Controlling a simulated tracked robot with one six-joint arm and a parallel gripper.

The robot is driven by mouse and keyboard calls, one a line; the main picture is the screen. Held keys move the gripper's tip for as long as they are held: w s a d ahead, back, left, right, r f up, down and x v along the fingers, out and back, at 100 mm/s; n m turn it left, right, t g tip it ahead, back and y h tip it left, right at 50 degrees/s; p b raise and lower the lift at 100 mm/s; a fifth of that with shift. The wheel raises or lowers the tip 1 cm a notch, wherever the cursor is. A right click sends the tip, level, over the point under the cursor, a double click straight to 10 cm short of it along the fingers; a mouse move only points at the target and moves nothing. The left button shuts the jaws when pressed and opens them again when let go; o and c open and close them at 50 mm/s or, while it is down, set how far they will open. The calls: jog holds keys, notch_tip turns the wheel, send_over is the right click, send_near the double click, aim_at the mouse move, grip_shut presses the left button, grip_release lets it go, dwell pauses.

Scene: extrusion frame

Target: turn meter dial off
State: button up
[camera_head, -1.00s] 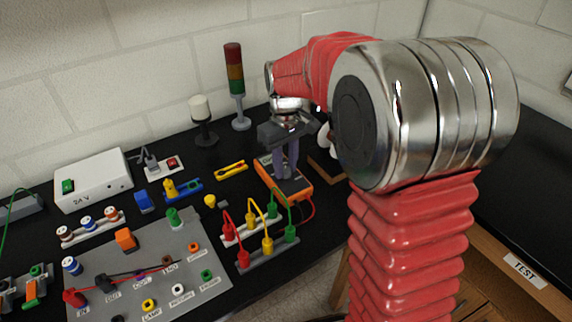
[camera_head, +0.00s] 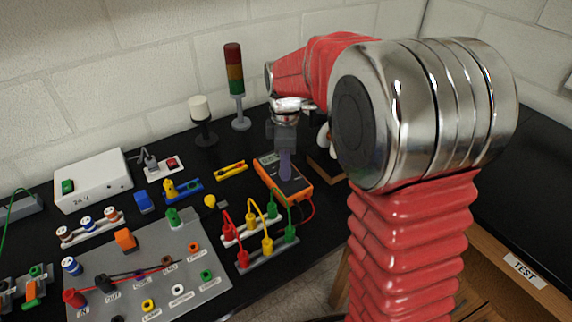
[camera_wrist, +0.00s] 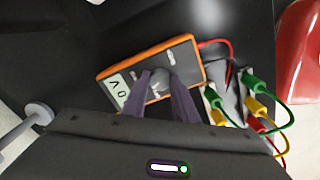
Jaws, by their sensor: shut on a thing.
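The orange meter (camera_head: 302,189) with a dark face lies on the black bench under my gripper. It also shows in the wrist view (camera_wrist: 189,60), where its pale display (camera_wrist: 117,90) seems to read 0 V, seen turned. The dark round dial (camera_wrist: 160,77) is near the middle of the meter's face, partly hidden by the fingertips. My gripper (camera_head: 286,177) points down at the meter, its fingers one behind the other in the head view. In the wrist view the purple-grey fingers (camera_wrist: 159,80) are on either side of the dial, shut on it.
Red, yellow and green leads (camera_head: 262,232) stand in a terminal strip just left of the meter. A red lead (camera_wrist: 215,43) leaves the meter. A grey plug board (camera_head: 215,275), signal tower (camera_head: 235,85) and white power box (camera_head: 93,180) stand farther left.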

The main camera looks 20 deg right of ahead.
jog(key=n, duration=0.4)
jog(key=shift+n, duration=2)
jog(key=o, duration=1.1)
jog(key=shift+r, duration=0.1)
notch_tip(320, 180, up, 14)
jog(key=shift+f, duration=0.25)
